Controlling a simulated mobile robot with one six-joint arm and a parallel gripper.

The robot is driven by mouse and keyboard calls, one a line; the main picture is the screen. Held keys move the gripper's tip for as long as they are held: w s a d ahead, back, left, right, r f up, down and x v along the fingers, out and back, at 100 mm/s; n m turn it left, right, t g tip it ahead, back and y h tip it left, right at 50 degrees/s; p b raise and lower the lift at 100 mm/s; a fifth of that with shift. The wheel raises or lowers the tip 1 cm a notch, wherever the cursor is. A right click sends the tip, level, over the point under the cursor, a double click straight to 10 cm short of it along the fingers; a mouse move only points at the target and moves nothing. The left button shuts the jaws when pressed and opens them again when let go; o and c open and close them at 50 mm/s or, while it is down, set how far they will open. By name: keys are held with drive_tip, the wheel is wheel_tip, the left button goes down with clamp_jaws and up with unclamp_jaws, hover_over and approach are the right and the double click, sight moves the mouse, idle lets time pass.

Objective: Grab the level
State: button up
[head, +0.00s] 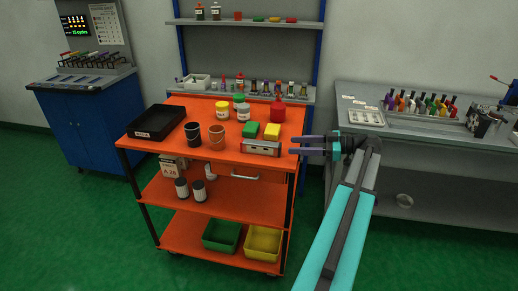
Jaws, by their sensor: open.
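The level appears to be the short silver-grey bar with reddish marks (261,148) at the front right edge of the orange cart's top. My gripper (292,145) comes in from the right, at the cart's right edge, with its two dark fingers pointing left. The fingers are open with nothing between them. Their tips are a little right of the bar, with a small gap in the picture; the depth between them is hard to tell.
A grey bench (440,145) stands right.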

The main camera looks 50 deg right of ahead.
sight(274, 144)
drive_tip(key=shift+p+x, duration=0.7)
drive_tip(key=shift+x, duration=3.75)
drive_tip(key=shift+w+a+p, duration=0.3)
drive_tip(key=shift+w+a, duration=0.1)
drive_tip(key=shift+w, duration=0.15)
drive_tip(key=shift+p+x, duration=0.5)
drive_tip(key=shift+x, duration=1.45)
clamp_jaws()
